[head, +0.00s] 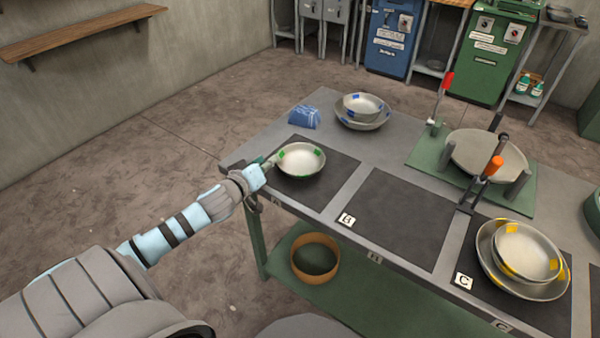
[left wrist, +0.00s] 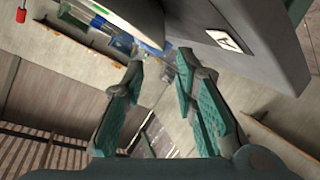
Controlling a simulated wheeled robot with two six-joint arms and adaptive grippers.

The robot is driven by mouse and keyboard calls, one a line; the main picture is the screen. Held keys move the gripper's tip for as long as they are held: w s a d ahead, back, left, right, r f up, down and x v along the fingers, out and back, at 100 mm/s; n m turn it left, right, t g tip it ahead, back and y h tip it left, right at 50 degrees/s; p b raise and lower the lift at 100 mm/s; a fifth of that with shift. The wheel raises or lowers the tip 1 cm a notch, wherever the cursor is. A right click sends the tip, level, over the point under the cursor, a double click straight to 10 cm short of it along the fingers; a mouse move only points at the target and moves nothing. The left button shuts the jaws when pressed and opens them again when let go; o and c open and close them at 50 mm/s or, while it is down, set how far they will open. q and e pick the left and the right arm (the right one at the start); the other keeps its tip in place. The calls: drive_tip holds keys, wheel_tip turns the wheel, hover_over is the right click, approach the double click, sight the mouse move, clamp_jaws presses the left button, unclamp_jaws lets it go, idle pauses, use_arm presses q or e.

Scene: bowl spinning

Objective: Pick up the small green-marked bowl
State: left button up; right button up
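The small green-marked bowl (head: 301,160) is pale with green patches on its rim. It sits upright on the dark mat (head: 324,189) at the table's left end. My left gripper (head: 266,166) is at the bowl's left side, close to its rim. In the left wrist view the two teal fingers (left wrist: 160,62) are spread apart. The grey underside of what looks like the bowl (left wrist: 140,15) shows just beyond the fingertips. I cannot tell whether a finger touches it. My right gripper is not in view.
Blue-marked bowls (head: 362,112) and a blue cloth (head: 304,117) lie behind. Yellow-marked nested bowls (head: 524,254) stand at the right. A green-based fixture (head: 424,152) with upright handles is at the back right. The middle mat (head: 395,219) is empty. A round tan container (head: 315,258) is on the lower shelf.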

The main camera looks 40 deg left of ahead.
sight(278, 167)
use_arm(q)
drive_tip(key=b+x, duration=0.1)
drive_tip(key=x, duration=0.2)
drive_tip(key=b+x, duration=0.1)
drive_tip(key=x, duration=0.3)
drive_tip(key=shift+d+f, duration=0.2)
drive_tip(key=shift+f, duration=0.05)
drive_tip(key=shift+w+a, duration=0.1)
drive_tip(key=shift+w, duration=0.05)
clamp_jaws()
